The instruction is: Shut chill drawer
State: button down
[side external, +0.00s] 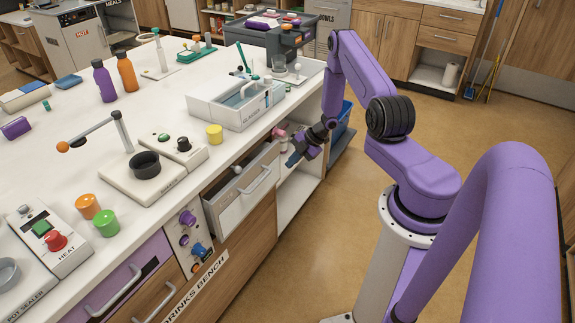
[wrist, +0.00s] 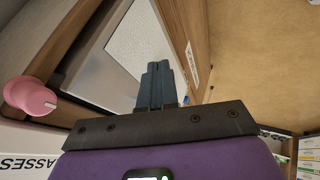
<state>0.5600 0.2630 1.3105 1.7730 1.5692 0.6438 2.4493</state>
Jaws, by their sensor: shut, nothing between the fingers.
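A pale grey drawer (side external: 236,205) with a bar handle sits in the front of the bench. It stands out from the bench front, with a gap above it showing part of the inside. No "chill" label is readable on it. My gripper (side external: 291,160) is to the right of this drawer, in front of the bench and apart from the handle. In the wrist view my gripper's fingers (wrist: 157,76) are together and empty. A pale grey panel (wrist: 100,62), probably the drawer front, lies beyond and left of them; whether they touch it is unclear.
A pink knob (wrist: 30,97) is at the left in the wrist view. An open white shelf (side external: 300,190) is right of the drawer. A knob panel (side external: 183,240) and a purple drawer (side external: 120,275) are left of it. The floor (side external: 310,250) in front is clear.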

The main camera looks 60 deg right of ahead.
jog(key=v, duration=0.8)
jog(key=s+d+f+n+g+h, duration=0.2)
jog(key=s+f+n+g+h, duration=0.1)
jog(key=s+n, duration=0.55)
jog(key=s+d+f+n+g+h, duration=0.2)
jog(key=s+f+n+g+h, duration=0.3)
jog(key=n, duration=0.6)
jog(key=w+a+r+n+t+y, duration=0.25)
jog(key=w+n+t, duration=0.3)
jog(key=n, duration=0.35)
jog(key=w+a+r+n+t+y, duration=0.1)
jog(key=w+a+r+n+t, duration=0.35)
jog(key=n, duration=0.45)
jog(key=t, duration=0.2)
send_near(277, 163)
notch_tip(277, 163, down, 4)
jog(key=shift+w+a+r, duration=0.1)
jog(key=shift+w+a, duration=0.05)
jog(key=shift+w, duration=2.1)
